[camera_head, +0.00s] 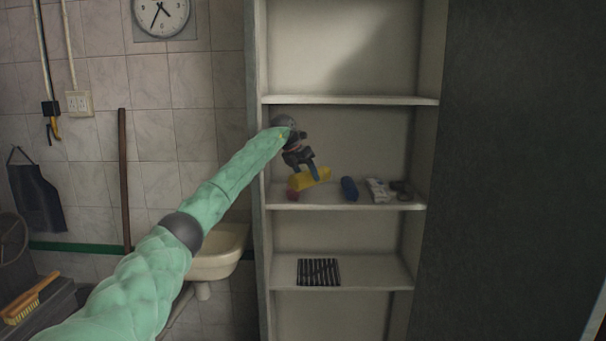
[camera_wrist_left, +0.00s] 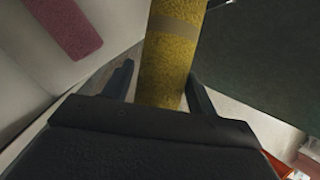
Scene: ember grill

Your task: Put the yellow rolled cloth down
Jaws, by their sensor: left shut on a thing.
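The yellow rolled cloth (camera_head: 309,178) is at the middle shelf of the cabinet, on its left side. In the left wrist view the yellow rolled cloth (camera_wrist_left: 168,58) runs between the two fingers, with a paler band around it. My left gripper (camera_head: 315,171) reaches into the shelf bay and is shut on the cloth. It also shows in the left wrist view (camera_wrist_left: 160,88). I cannot tell whether the cloth touches the shelf board (camera_head: 330,203). My right gripper is in neither view.
A red roll (camera_head: 293,195) lies beside the cloth at the left; it looks pinkish in the left wrist view (camera_wrist_left: 66,25). A blue roll (camera_head: 349,188), a pale patterned item (camera_head: 377,190) and a dark item (camera_head: 401,188) lie to the right. A striped black item (camera_head: 318,272) lies on the lower shelf.

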